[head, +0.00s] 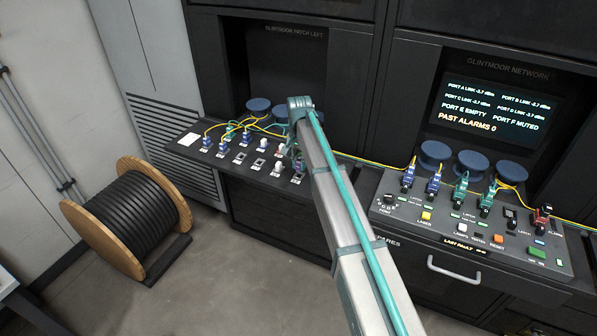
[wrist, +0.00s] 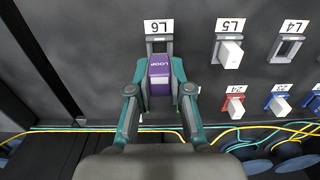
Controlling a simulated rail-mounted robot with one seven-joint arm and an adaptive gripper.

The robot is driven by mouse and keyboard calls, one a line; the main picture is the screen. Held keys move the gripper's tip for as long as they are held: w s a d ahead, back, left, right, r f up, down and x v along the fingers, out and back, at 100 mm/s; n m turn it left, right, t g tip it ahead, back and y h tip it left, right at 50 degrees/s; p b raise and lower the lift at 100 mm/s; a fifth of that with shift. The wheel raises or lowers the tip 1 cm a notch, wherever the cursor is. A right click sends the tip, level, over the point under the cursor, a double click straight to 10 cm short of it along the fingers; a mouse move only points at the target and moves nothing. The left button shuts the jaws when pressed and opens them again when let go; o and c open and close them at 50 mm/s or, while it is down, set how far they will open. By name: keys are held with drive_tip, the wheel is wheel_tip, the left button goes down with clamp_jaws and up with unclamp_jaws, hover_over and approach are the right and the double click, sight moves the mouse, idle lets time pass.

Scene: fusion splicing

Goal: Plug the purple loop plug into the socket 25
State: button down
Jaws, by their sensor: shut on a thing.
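The purple loop plug (wrist: 160,73), marked LOOP, is between the fingertips of my gripper (wrist: 159,82) in the wrist view. My gripper is shut on it. The plug is in front of the socket labelled L6 (wrist: 158,44), whose frame shows just above it. I cannot tell whether the plug is seated there or apart from it. In the head view my arm largely hides the gripper and plug at the right end of the left socket panel (head: 232,172). I cannot read a label for socket 25 surely.
In the wrist view a white plug (wrist: 231,55) sits at L5, and L4 (wrist: 289,50) looks empty. Yellow and green cables run alongside. A cable drum (head: 125,222) stands on the floor left.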

sight(299, 161)
drive_tip(key=shift+r+p, duration=0.75)
drive_tip(key=shift+r, duration=0.8)
